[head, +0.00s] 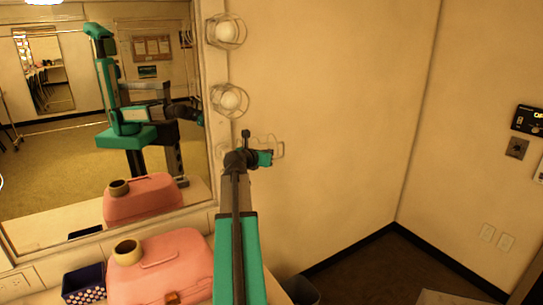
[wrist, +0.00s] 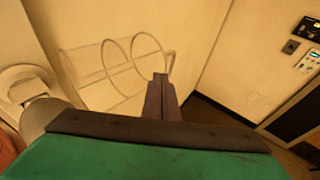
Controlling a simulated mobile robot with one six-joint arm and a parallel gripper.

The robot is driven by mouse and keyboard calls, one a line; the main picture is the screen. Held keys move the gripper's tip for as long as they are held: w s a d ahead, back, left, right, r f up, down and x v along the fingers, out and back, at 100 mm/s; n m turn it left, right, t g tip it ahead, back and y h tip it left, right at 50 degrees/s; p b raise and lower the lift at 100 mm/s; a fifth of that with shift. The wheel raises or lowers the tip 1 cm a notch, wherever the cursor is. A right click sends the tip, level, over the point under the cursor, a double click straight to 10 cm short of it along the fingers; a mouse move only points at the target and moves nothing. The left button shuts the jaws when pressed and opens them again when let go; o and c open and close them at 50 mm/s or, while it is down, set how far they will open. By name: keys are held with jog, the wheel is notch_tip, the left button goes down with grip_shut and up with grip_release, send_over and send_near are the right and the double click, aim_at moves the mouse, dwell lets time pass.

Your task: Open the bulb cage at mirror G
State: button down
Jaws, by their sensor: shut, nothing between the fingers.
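A wire bulb cage (wrist: 104,72) stands out sideways from the mirror's edge in the wrist view, with no bulb inside it. A white round bulb or socket (wrist: 25,82) is at its left, apart from most of the cage. In the head view the cage (head: 280,149) shows partly to the right of my wrist, below two other caged bulbs; its bulb is hidden. My gripper (wrist: 160,77) is shut and empty, its tips by the cage's right end. I cannot tell whether they touch. It also shows in the head view (head: 270,155). No letter G is legible.
The mirror (head: 60,190) is at left, with caged bulbs (head: 227,31) (head: 229,98) up its frame. A pink case (head: 185,270), a tape roll (head: 127,252) and a dark dotted box (head: 84,284) stand below. Wall and floor at right are mostly clear.

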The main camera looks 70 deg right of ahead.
jog(key=shift+b+v, duration=0.4)
jog(key=shift+v, duration=1.4)
jog(key=shift+s, duration=0.1)
jog(key=a+f+g+h+b, duration=0.1)
jog(key=a+f+b, duration=0.1)
jog(key=b, duration=0.9)
jog(key=a+f+m+g+h+b, duration=0.1)
jog(key=a+f+h+b, duration=0.1)
jog(key=b, duration=0.9)
jog(key=shift+m+g+b, duration=0.3)
jog(key=shift+g+b, duration=0.05)
jog(key=shift+g, duration=0.05)
